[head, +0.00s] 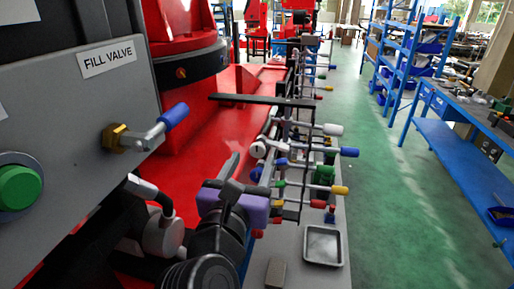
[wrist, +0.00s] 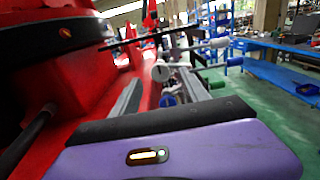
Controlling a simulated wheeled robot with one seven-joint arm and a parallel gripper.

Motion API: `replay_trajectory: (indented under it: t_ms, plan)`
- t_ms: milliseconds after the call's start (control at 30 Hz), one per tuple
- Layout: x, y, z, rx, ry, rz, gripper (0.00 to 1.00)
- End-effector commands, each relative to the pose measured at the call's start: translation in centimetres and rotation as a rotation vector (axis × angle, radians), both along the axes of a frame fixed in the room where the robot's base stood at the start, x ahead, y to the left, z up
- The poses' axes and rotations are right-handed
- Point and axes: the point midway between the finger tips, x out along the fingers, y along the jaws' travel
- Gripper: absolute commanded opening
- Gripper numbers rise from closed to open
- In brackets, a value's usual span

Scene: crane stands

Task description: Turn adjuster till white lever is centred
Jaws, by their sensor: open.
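The white lever (head: 332,129) sticks out to the right from a row of levers in the head view. Its white tip seems to show in the wrist view (wrist: 218,43). A round pale knob (head: 258,149), which may be the adjuster, faces me at the near end of the row. It shows in the wrist view (wrist: 160,73) above a round blue end (wrist: 168,100). My gripper (head: 250,168) is open and empty, just short of the knob. In the wrist view its two grey fingers (wrist: 160,93) stand apart, left and right of the blue end.
Blue, yellow and red-tipped levers, such as the blue one (head: 348,152), crowd the row. A black bar (head: 262,101) crosses above the knob. A grey panel with a fill valve (head: 128,137) stands left. A metal tray (head: 323,245) lies front right. The green floor is clear.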

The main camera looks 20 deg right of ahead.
Motion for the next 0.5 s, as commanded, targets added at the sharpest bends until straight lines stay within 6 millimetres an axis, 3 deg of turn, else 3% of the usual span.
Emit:
replay_trajectory:
  t_ms: [300,500]
  plan:
    - [3.8,-2.9,0.1,0.001,-0.001,-0.001,0.53]
    - [4.8,-3.4,0.1,0.002,-0.002,0.002,0.53]
